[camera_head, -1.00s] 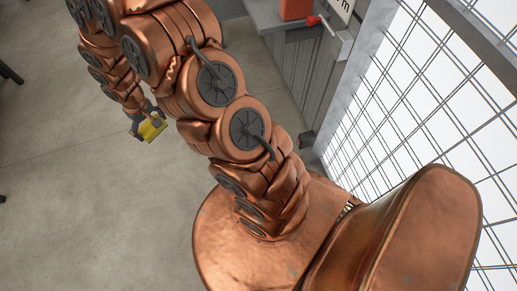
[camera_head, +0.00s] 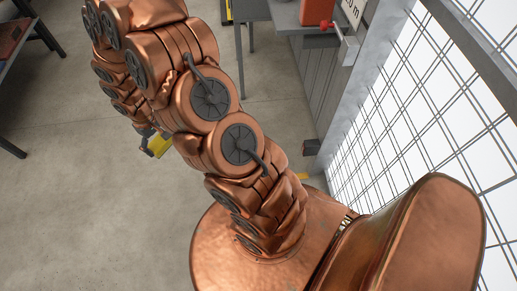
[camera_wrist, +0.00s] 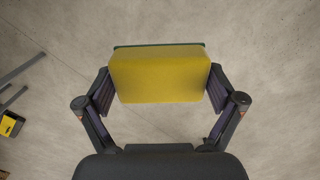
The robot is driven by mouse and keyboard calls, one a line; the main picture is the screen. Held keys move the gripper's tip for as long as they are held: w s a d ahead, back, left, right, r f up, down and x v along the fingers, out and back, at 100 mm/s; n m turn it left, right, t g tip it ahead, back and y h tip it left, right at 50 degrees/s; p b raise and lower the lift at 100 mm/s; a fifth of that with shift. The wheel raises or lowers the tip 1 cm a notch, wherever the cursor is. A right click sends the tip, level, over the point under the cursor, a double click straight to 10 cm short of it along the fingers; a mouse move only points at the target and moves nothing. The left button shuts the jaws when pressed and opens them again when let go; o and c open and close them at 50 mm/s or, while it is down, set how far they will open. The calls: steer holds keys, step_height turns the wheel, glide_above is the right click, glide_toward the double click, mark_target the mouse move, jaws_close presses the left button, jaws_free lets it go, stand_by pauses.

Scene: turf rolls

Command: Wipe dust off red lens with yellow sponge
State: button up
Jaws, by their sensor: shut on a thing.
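The yellow sponge (camera_wrist: 160,78) is a block with a thin dark green layer along its far edge. My gripper (camera_wrist: 160,90) is shut on it, with one finger pad at its left end and one at its right end. In the head view the sponge (camera_head: 159,146) shows partly beside my arm, held above the grey floor. My gripper (camera_head: 148,134) is mostly hidden there by my copper arm. I cannot make out a red lens in either view.
A grey bench (camera_head: 288,16) with an orange-red box (camera_head: 317,11) stands at the top. A wire-mesh wall (camera_head: 420,120) runs along the right. A dark-legged table (camera_head: 22,62) is at the left. A yellow and black object (camera_wrist: 10,124) lies left in the wrist view. Open floor lies between.

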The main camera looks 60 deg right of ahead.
steer(key=s+d+f+n+g+h+b, duration=0.1)
steer(key=s+d+f+g+b, duration=0.1)
steer(key=s+d+f+b, duration=0.25)
steer(key=s+d+f+n+g+b, duration=0.1)
steer(key=d+f+b, duration=0.2)
steer(key=d+f, duration=0.35)
steer(key=s+d+f+n+g+h+b, duration=0.1)
steer(key=s+d+f+g+b, duration=0.1)
steer(key=s+d+f+b, duration=0.25)
steer(key=n+g+h+b, duration=0.5)
steer(key=g+h+b, duration=0.4)
steer(key=b, duration=1.3)
glide_toward(304, 152)
steer(key=w+d+t+h, duration=0.1)
steer(key=w, duration=0.2)
steer(key=x, duration=0.6)
steer(key=shift+d+r+b, duration=0.15)
steer(key=shift+r+b, duration=0.05)
steer(key=shift+b, duration=0.1)
steer(key=shift+x, duration=0.9)
steer(key=shift+s+a+p, duration=0.75)
steer(key=shift+s+a, duration=0.45)
steer(key=shift+a, duration=0.3)
steer(key=shift+s, duration=0.1)
steer(key=shift+d, duration=0.1)
